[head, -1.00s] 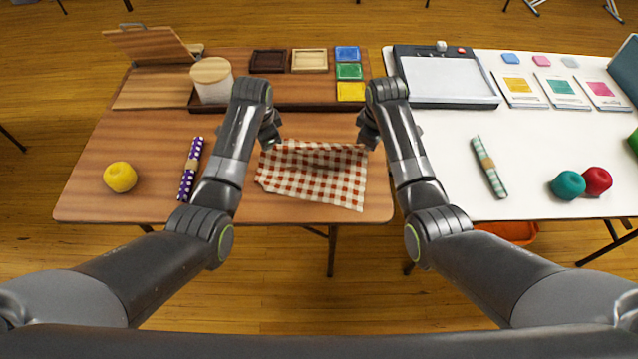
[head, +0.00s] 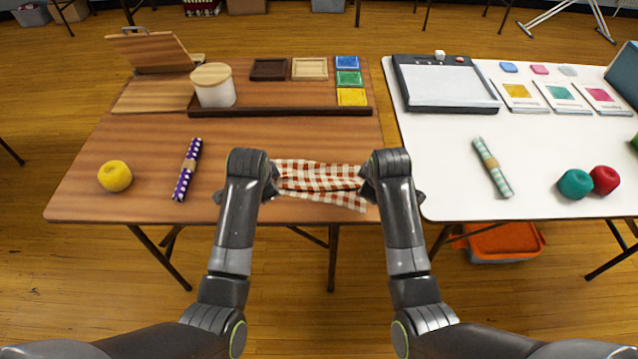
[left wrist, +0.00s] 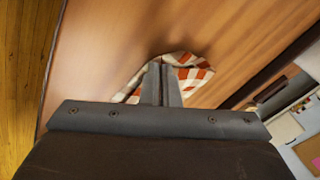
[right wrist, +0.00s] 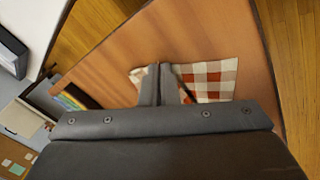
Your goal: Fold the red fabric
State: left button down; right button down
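The red-and-white checked fabric (head: 320,181) lies bunched and partly doubled over near the front edge of the wooden table, stretched between my two grippers. My left gripper (head: 270,182) is at its left end, with the fingers shut on it; the fabric shows around the fingertips in the left wrist view (left wrist: 195,76). My right gripper (head: 368,182) is at its right end, also shut on the fabric, which shows beside the fingers in the right wrist view (right wrist: 212,80). The pinched cloth itself is mostly hidden by the fingers.
A purple dotted roll (head: 187,170) and yellow yarn ball (head: 115,176) lie left on the wooden table (head: 270,135). A white table (head: 440,160) with a green checked roll (head: 493,168) is to the right.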

pick_arm(q)
jog(key=shift+a, duration=0.1)
pick_arm(e)
jog(key=shift+d, duration=0.1)
pick_arm(q)
jog(key=c, duration=1.5)
grip_release()
pick_arm(e)
jog(key=c, duration=1.5)
grip_release()
jog(key=shift+c, duration=0.2)
pick_arm(q)
jog(key=shift+o, duration=0.9)
pick_arm(e)
jog(key=shift+o, duration=1.1)
